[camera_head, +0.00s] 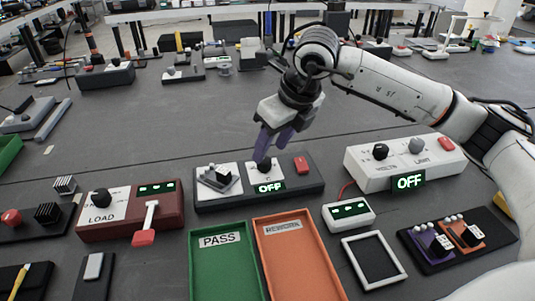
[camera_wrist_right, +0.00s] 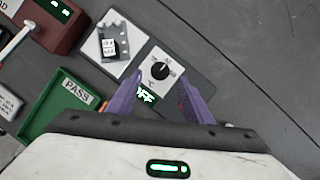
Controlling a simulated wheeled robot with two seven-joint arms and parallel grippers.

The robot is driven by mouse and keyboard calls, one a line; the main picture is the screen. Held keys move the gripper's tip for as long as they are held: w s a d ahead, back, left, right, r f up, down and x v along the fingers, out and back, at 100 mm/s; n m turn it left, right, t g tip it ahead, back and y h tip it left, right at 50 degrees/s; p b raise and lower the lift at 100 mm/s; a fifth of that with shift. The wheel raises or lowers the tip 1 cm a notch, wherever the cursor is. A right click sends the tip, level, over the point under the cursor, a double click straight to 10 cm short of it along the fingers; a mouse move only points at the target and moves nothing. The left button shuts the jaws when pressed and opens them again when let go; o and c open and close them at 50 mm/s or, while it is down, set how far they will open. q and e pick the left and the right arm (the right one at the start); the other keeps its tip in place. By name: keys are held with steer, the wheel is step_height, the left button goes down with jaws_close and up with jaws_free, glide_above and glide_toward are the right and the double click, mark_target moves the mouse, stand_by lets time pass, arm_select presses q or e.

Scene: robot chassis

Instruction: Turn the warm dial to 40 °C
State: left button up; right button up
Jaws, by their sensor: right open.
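The warm dial is a black knob (camera_head: 263,166) on a white plate marked °C, on a dark unit (camera_head: 315,188) at the middle of the table. Its small green display (camera_head: 270,187) reads OFF. In the right wrist view the dial (camera_wrist_right: 160,70) shows whole, with a white pointer mark. My right gripper (camera_head: 271,150) has purple fingers and hangs just above the dial. In the wrist view its fingers (camera_wrist_right: 160,88) are open and apart, one on either side below the dial, with nothing between them. My left gripper is in neither view.
A white socket plate (camera_head: 218,180) and a red button (camera_head: 301,164) flank the dial. A red LOAD box (camera_head: 130,215) stands left, a white volts supply (camera_head: 405,163) right. Green PASS (camera_head: 222,270) and orange REWORK (camera_head: 298,265) trays lie in front.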

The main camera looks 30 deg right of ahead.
steer(key=shift+v, duration=2.75)
